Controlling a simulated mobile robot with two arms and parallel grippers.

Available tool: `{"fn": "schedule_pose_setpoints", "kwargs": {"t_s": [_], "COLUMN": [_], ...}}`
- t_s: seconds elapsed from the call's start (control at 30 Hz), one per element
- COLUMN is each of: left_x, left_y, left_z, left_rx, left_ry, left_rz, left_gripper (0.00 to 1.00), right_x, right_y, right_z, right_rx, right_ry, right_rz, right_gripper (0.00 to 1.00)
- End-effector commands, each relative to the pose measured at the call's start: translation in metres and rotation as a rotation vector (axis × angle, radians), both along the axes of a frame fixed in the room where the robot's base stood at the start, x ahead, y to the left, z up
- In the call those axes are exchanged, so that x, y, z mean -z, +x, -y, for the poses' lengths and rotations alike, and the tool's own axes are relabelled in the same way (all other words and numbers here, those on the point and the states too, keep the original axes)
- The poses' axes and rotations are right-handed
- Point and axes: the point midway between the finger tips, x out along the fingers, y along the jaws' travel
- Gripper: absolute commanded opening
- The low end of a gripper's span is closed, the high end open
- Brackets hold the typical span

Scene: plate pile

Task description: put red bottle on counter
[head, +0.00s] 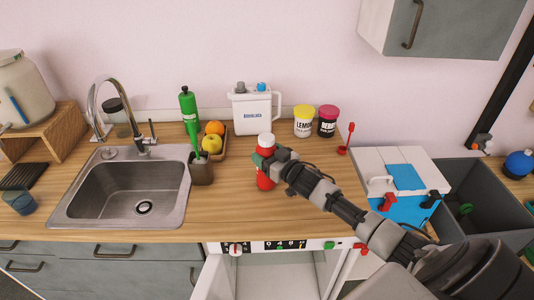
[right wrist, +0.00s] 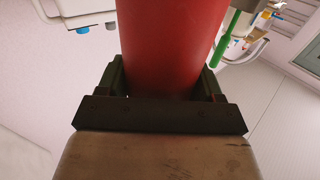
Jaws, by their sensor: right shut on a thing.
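The red bottle (head: 265,180) with a white cap is upright over the wooden counter (head: 240,208), right of the sink. I cannot tell whether its base touches the counter or is just above it. My right gripper (head: 272,162) is shut around the middle of the bottle, reaching in from the right and hiding part of it. In the right wrist view the red bottle (right wrist: 172,45) fills the space between the fingers of my right gripper (right wrist: 160,82). My left gripper is not in view.
Behind the bottle stand a white jug (head: 254,110), a yellow jar (head: 304,121) and a dark red jar (head: 327,121). To its left are a brown cup (head: 201,171), a fruit tray and the sink (head: 120,190). Bare counter lies in front and to the right.

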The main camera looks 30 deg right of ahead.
Motion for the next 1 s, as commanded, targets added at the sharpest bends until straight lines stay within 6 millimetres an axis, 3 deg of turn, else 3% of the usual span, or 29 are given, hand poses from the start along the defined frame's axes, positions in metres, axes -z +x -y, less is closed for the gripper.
{"fn": "schedule_pose_setpoints", "kwargs": {"t_s": [0.43, 0.47, 0.6, 1.0], "left_x": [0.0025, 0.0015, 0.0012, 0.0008], "left_y": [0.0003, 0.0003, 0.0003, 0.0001], "left_z": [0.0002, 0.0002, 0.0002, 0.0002], "left_rx": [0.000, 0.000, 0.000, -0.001], "left_ry": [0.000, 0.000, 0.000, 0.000], "left_rz": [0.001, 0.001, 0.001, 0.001], "left_gripper": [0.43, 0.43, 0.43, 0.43], "right_x": [0.0069, 0.0072, 0.0071, 0.0058], "right_y": [0.0002, -0.0002, -0.0002, -0.0058], "right_z": [0.0001, 0.0001, 0.0000, 0.0012], "right_rx": [-0.001, 0.000, 0.000, 0.000], "right_ry": [0.002, 0.001, 0.001, 0.001], "right_rz": [0.004, 0.001, 0.001, -0.001], "right_gripper": [0.10, 0.71, 0.92, 0.92]}}
